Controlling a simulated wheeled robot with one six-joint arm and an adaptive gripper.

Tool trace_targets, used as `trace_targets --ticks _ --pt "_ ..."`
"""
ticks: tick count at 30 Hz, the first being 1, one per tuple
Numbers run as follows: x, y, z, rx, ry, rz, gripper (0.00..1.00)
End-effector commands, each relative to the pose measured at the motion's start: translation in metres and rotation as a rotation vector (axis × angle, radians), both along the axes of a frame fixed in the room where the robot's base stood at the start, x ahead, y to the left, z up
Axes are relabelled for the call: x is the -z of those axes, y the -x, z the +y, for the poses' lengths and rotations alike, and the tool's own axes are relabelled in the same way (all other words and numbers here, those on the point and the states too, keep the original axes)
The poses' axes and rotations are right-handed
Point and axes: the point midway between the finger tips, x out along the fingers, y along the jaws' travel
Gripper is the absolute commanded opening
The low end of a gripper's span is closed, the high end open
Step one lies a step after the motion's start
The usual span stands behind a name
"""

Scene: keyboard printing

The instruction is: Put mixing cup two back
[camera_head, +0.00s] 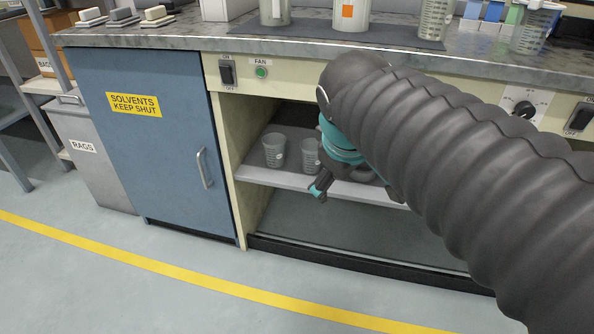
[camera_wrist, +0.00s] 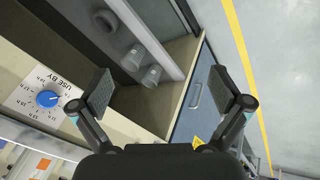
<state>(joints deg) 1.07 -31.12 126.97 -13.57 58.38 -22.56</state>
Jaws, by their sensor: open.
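Two clear grey cups stand upright side by side on the shelf of the open cabinet bay. The left cup (camera_head: 274,150) and the right cup (camera_head: 310,155) also show in the wrist view, as one cup (camera_wrist: 152,76) and another (camera_wrist: 133,58). I cannot tell which, if either, is mixing cup two. My gripper (camera_wrist: 160,76) is open with nothing between its fingers, facing the bay. In the head view one finger of it (camera_head: 318,187) shows at the shelf's front edge; my arm hides the rest.
The shelf (camera_head: 290,182) has a dark ring-shaped thing (camera_wrist: 104,20) farther along. The blue solvents door (camera_head: 150,150) is shut left of the bay. On the benchtop (camera_head: 220,42) stand a clear graduated cup (camera_head: 437,20) and an orange-labelled white container (camera_head: 350,14). The floor in front is clear.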

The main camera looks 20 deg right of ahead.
Motion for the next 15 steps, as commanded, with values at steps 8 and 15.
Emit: trace_targets --ticks 8,15 --pt "0.067 0.059 0.044 0.301 -0.359 -0.079 1.0" --pt "0.077 0.067 0.05 0.355 -0.416 -0.085 1.0"
